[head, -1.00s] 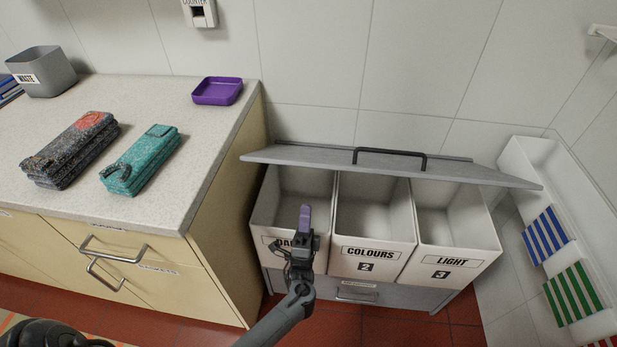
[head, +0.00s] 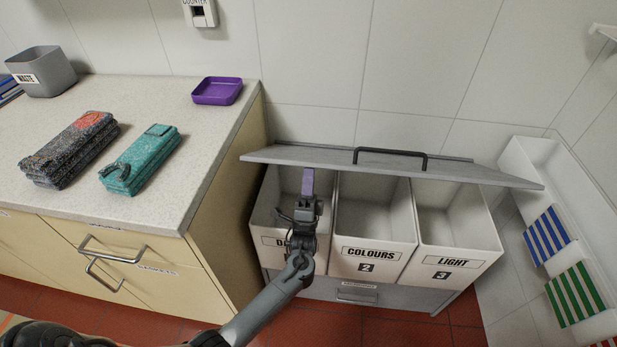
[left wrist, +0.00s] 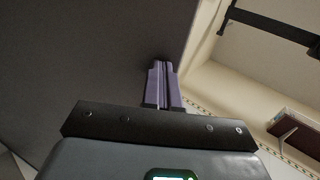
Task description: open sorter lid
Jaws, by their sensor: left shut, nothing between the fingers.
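The grey sorter lid (head: 310,158) is raised at a tilt above the sorter, with a dark bar handle (head: 390,156) along its front edge. Under it stand three open white bins, a left one with a partly hidden label (head: 268,215), COLOURS 2 (head: 372,225) and LIGHT 3 (head: 455,235). My left gripper (head: 308,180) is shut and empty over the left bin, its purple fingertips just below the lid's edge. In the left wrist view the shut fingers (left wrist: 163,82) point toward a dark flat surface that looks like the lid's underside; contact cannot be told. My right gripper is not in view.
A counter (head: 200,150) on the left holds a grey waste bin (head: 45,72), a purple tray (head: 217,91) and dark and teal folded cloths (head: 140,158). A white trough (head: 535,165) with striped cloths is at the right. Tiled wall stands behind the lid.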

